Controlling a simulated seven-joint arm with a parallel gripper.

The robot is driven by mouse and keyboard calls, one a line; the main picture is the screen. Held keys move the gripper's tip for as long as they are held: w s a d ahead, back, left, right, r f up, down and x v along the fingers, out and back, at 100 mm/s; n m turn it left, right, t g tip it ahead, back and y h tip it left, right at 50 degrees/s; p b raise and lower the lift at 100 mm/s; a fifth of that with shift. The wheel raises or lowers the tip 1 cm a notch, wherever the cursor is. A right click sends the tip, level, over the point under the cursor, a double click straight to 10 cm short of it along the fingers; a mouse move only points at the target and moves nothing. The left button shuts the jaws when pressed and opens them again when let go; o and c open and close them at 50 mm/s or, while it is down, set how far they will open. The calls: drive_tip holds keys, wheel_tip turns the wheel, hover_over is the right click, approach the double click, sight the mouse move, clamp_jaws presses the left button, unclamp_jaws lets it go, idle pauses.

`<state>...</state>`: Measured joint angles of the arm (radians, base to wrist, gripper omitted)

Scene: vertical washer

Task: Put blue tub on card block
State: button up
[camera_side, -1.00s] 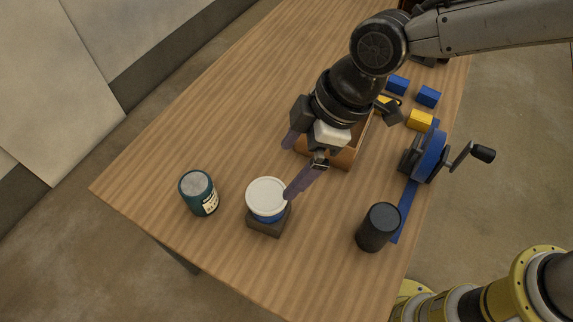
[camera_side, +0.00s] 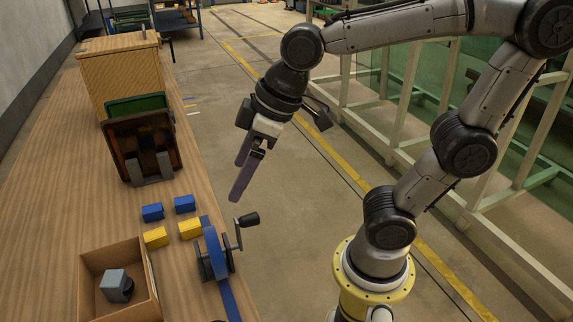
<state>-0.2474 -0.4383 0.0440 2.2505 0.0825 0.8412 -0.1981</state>
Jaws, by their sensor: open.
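My gripper (camera_side: 238,180) has two purple fingers, open with nothing between them. It hangs in the air, and in the picture it lies over the floor just right of the table edge, above the crank device. The blue tub and the card block are outside the view now. In the earlier frame a white-lidded blue tub sits on a dark, squarish block near the table's near end, with one finger close beside it. I cannot tell how the tub stands now.
The wooden table (camera_side: 50,215) holds an open cardboard box (camera_side: 85,290) with a grey item (camera_side: 116,285), blue blocks (camera_side: 152,212), yellow blocks (camera_side: 156,237) and a blue crank device (camera_side: 214,252).

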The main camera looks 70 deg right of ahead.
drive_tip(key=s+d+f+m+h, duration=0.2)
drive_tip(key=s+d+m, duration=0.2)
drive_tip(key=s+d, duration=0.3)
drive_tip(key=shift+s+d+f+m+t, duration=0.3)
drive_tip(key=shift+s+d+t, duration=0.1)
drive_tip(key=shift+s, duration=0.3)
drive_tip(key=shift+a, duration=0.1)
idle(0.3)
